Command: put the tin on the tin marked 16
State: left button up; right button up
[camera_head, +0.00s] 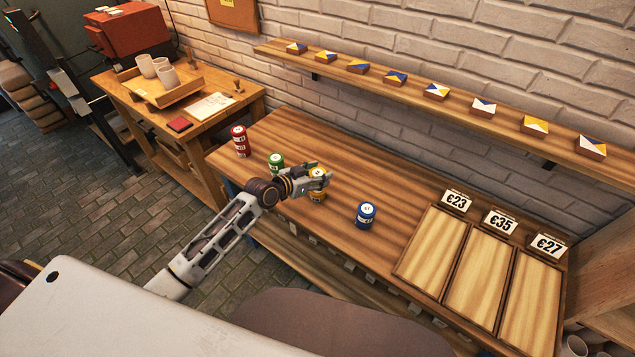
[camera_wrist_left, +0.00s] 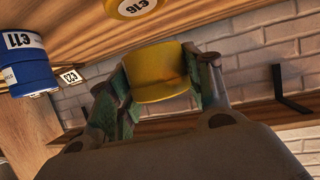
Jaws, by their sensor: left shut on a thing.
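My left gripper (camera_head: 322,176) is shut on a yellow tin (camera_wrist_left: 160,72), which it holds between its fingers in the left wrist view. In the head view the held tin (camera_head: 318,171) is partly hidden by the fingers. In the left wrist view, which is upside down, this tin marked 16 (camera_wrist_left: 135,6) is cut by the top edge. The held tin looks higher than it and apart from it. My right gripper is not in view.
A blue tin (camera_head: 366,215) stands to the right on the bench (camera_head: 350,165). A green tin (camera_head: 276,162) and red tinware (camera_head: 240,141) stand to the left. Three wooden trays with price cards (camera_head: 456,201) lie at the right. A wall shelf (camera_head: 400,85) holds several painted tiles.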

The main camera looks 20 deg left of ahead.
pick_arm(q)
jog(key=shift+f, duration=1.85)
jog(key=shift+f, duration=0.1)
jog(key=o, duration=1.1)
jog(key=shift+s+a+r, duration=0.2)
jog(key=shift+s+a, duration=0.1)
jog(key=shift+s, duration=0.15)
jog(key=shift+v, duration=5.45)
jog(key=shift+r, duration=0.1)
